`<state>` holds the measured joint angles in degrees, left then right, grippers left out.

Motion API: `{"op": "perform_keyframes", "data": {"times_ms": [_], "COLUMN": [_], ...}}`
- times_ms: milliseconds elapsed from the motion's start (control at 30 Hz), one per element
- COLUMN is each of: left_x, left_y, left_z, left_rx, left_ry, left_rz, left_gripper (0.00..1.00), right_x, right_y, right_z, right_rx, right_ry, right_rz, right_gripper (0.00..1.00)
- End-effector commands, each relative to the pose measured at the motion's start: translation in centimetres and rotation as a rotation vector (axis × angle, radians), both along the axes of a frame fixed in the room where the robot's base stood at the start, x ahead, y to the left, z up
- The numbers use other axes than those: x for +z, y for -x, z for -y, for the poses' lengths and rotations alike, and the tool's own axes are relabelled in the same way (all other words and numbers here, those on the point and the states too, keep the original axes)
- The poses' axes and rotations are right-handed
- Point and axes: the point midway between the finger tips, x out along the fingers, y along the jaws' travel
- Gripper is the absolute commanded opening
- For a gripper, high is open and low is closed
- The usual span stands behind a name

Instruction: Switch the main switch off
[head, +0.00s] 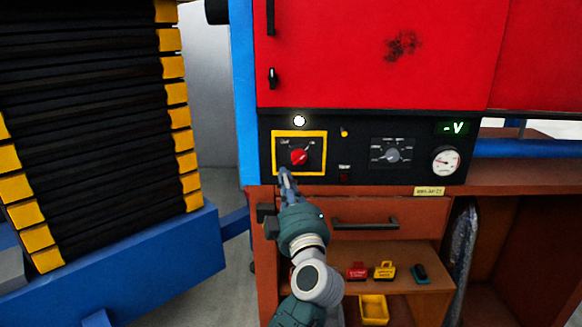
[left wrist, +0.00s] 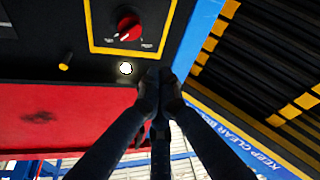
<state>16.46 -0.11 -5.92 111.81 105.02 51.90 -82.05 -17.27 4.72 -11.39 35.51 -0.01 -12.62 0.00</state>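The main switch (head: 299,157) is a red rotary knob in a yellow frame on the black panel (head: 360,140). Its white pointer is turned to the upper right; the small labels are hard to read. It also shows in the left wrist view (left wrist: 129,27), where the panel appears upside down. My left gripper (head: 285,174) is just below and left of the knob, apart from it. In the left wrist view its fingertips (left wrist: 160,78) are together with nothing between them. My right gripper is in neither view.
A white lamp (head: 299,121) glows above the switch. A selector knob (head: 393,155) and a round gauge (head: 446,161) are to the right. A drawer handle (head: 365,223) sticks out below.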

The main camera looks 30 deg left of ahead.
Motion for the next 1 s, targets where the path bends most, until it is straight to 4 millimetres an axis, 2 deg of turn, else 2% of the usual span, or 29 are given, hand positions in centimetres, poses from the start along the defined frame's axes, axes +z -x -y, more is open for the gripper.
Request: {"op": "perform_keyframes", "data": {"times_ms": [367, 533, 667, 1000], "left_x": [0.4, 0.7, 1.4, 3.1], "left_y": [0.2, -0.5, -1.8, -6.7], "left_z": [-0.1, -0.8, -2.3, -7.3], "left_rx": [0.000, 0.000, 0.002, 0.002], "left_ry": [0.017, 0.015, 0.015, 0.015], "left_rz": [0.004, 0.004, 0.005, 0.004], "left_gripper": [0.00, 0.00, 0.00, 0.00], "right_x": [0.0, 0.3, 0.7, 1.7], "right_y": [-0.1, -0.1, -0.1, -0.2], "right_z": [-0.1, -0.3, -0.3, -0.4], "right_rx": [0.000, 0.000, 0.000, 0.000], "right_ry": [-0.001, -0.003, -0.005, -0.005], "right_rz": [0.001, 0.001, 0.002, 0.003], "right_gripper": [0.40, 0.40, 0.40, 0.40]}}
